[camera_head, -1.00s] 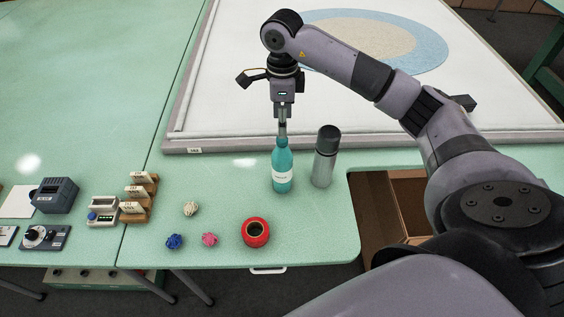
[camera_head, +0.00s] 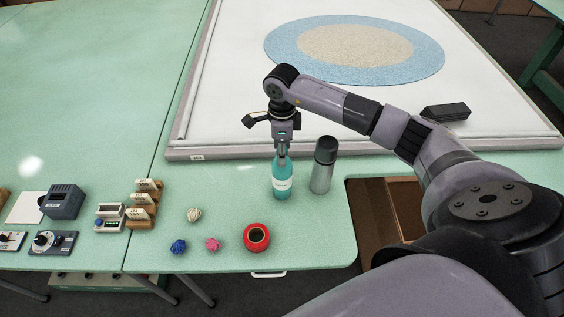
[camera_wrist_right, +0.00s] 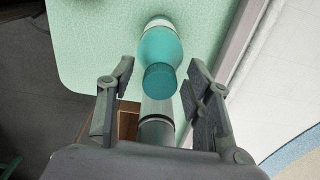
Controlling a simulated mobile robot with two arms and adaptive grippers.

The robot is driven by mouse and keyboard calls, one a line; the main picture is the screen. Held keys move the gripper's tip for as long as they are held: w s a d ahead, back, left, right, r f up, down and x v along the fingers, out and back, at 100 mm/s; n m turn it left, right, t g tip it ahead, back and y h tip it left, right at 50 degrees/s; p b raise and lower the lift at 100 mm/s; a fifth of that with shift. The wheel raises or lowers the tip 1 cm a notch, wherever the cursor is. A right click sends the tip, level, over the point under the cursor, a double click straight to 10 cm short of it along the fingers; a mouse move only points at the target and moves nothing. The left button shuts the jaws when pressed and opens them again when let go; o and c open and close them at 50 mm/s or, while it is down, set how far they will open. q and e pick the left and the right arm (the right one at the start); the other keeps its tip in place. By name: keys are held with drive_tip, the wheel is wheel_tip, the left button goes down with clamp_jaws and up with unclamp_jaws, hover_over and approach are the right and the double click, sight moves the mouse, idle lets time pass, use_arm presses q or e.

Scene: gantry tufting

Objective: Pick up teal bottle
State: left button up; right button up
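The teal bottle (camera_head: 282,184), with a white label band, stands upright near the front edge of the green table. My right gripper (camera_head: 282,152) points down over the bottle's top, which its fingers partly hide in the head view. In the right wrist view, the gripper (camera_wrist_right: 160,95) is open, with one finger on each side of the picture. The teal bottle (camera_wrist_right: 160,48) appears between and beyond the fingers, and neither finger is seen touching it. My left gripper is not in view.
A grey flask with a dark cap (camera_head: 323,170) stands close right of the bottle. A red ring-shaped spool (camera_head: 256,238) and small yarn balls (camera_head: 212,244) lie front left. The white framed panel (camera_head: 220,100) is behind. An open brown box (camera_head: 380,215) is below right.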

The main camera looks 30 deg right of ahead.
clamp_jaws()
idle(0.3)
drive_tip(key=shift+r, duration=0.1)
idle(0.5)
